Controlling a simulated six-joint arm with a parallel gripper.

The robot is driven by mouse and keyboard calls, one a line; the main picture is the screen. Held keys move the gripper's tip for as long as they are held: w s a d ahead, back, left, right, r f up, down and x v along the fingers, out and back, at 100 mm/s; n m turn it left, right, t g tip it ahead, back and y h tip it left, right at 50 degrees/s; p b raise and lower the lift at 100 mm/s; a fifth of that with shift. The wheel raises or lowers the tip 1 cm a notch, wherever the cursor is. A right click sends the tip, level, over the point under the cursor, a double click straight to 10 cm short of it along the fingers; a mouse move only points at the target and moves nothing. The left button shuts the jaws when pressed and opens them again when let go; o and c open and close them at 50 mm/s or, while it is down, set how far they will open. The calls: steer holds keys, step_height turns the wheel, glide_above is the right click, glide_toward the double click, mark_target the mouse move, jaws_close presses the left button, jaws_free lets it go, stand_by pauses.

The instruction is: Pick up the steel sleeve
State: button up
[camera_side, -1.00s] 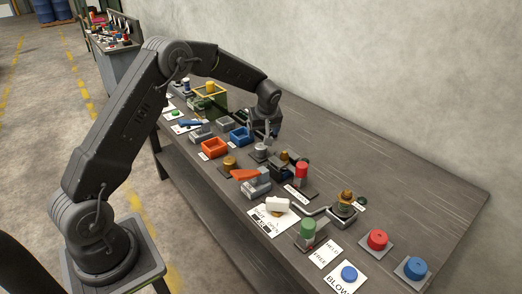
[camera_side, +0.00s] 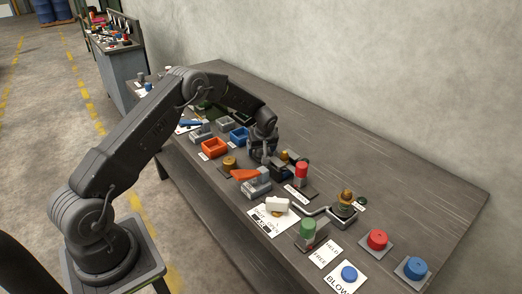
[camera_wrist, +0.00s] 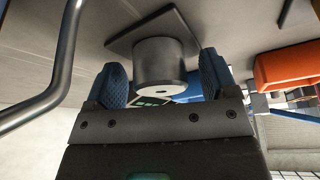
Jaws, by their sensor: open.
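The steel sleeve (camera_wrist: 160,62) is a short grey cylinder with a small hole in its end face. It sits on a dark square plate (camera_wrist: 128,37) in the wrist view. My gripper (camera_wrist: 161,80) is open, with one blue-padded finger on each side of the sleeve. I cannot tell whether either pad touches it. In the side view my gripper (camera_side: 262,156) is low over the bench and hides the sleeve.
An orange bin (camera_side: 214,147) and a blue bin (camera_side: 239,135) stand to the left of my gripper. A red-topped post (camera_side: 302,171) and an orange-handled clamp (camera_side: 246,174) are close by. A bent grey rod (camera_wrist: 57,82) crosses the wrist view. The bench's back right is clear.

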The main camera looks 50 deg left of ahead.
steer(key=shift+c, duration=0.4)
steer(key=c, duration=0.9)
